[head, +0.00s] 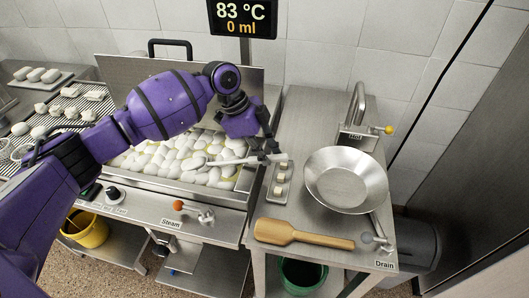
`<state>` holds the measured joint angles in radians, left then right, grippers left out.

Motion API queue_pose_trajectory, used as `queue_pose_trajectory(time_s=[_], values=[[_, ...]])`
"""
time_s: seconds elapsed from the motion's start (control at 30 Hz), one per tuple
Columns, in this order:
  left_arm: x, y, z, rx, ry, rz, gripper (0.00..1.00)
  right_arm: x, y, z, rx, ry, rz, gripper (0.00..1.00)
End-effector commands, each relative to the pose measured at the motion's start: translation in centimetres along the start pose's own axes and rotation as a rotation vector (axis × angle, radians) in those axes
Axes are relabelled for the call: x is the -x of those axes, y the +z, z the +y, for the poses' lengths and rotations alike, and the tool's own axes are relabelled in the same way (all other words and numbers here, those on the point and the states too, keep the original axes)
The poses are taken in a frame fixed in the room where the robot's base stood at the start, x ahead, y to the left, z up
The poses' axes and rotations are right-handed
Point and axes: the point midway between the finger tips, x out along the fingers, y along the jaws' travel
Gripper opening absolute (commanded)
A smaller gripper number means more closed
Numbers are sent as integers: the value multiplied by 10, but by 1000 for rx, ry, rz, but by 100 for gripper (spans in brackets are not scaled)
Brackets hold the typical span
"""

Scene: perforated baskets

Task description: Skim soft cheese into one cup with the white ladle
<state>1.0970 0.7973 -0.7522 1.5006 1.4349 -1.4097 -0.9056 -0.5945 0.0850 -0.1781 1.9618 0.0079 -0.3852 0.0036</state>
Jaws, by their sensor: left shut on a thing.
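My left gripper (268,153) is shut on the handle of the white ladle (238,160). It holds the ladle level over the right part of the steel vat. The ladle's head end points left among the white pieces, and I cannot tell whether it is loaded. Many white soft cheese pieces (172,160) float in yellowish liquid in the vat (215,196). Part of the vat is hidden behind my left arm. A small tray (275,196) with several small pale pieces, possibly cups, lies just right of the vat. My right gripper is out of view.
A steel bowl (345,180) and a wooden paddle (300,236) rest on the right counter. A tap (358,112) stands behind the bowl. A display (242,18) reads 83 °C and 0 ml. Racks with white pieces (62,110) are at left. The counter's back is clear.

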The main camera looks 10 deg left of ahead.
Motion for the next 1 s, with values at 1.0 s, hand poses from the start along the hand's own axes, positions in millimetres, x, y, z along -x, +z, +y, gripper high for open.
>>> queue_pose_trajectory(time_s=[1.0], values=[[38,-18,-1,-4,-5,-49,0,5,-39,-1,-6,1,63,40]])
